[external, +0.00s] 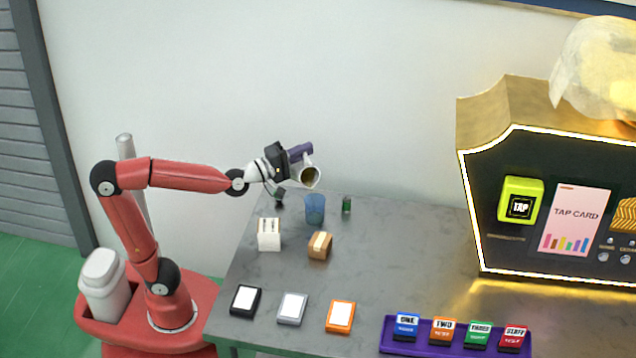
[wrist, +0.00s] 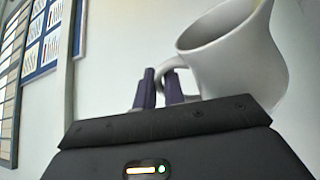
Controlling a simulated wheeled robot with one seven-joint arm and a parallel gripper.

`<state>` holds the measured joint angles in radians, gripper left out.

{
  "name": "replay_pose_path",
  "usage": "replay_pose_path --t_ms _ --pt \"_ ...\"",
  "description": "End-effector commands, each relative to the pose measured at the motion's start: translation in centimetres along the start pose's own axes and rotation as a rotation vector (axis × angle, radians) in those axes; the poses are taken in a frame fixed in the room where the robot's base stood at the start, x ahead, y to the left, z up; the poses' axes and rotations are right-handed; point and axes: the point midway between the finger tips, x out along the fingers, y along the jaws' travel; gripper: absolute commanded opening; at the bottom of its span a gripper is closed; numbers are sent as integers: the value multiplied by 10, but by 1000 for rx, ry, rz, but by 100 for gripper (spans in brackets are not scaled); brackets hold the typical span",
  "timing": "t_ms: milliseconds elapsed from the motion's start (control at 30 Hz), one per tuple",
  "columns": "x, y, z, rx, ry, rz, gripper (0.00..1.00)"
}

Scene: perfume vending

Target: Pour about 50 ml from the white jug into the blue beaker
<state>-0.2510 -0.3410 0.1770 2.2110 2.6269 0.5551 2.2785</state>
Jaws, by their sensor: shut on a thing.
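My gripper (external: 296,153) is shut on the white jug (external: 308,178) and holds it in the air above the table's far left part. The jug is tilted, with its open mouth toward the external camera and yellowish-brown inside. In the wrist view, the purple fingers of my gripper (wrist: 158,88) are at the handle of the jug (wrist: 232,62). The blue beaker (external: 315,209) stands upright on the table just below the jug, apart from it. The liquid level in the beaker cannot be made out. No stream of liquid is visible.
A white box (external: 269,234) and a brown box (external: 320,245) sit nearer. Several card pads and a purple tray (external: 390,337) line the front edge. A vending machine (external: 480,215) stands at right. The middle of the table is clear.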

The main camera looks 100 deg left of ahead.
Motion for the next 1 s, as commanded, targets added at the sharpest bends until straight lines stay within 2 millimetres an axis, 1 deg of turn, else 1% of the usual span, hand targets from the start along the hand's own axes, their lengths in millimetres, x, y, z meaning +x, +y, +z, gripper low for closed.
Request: replay_pose_path --t_ms 1000 --pt "-1 -1 15 84 -12 8 0"
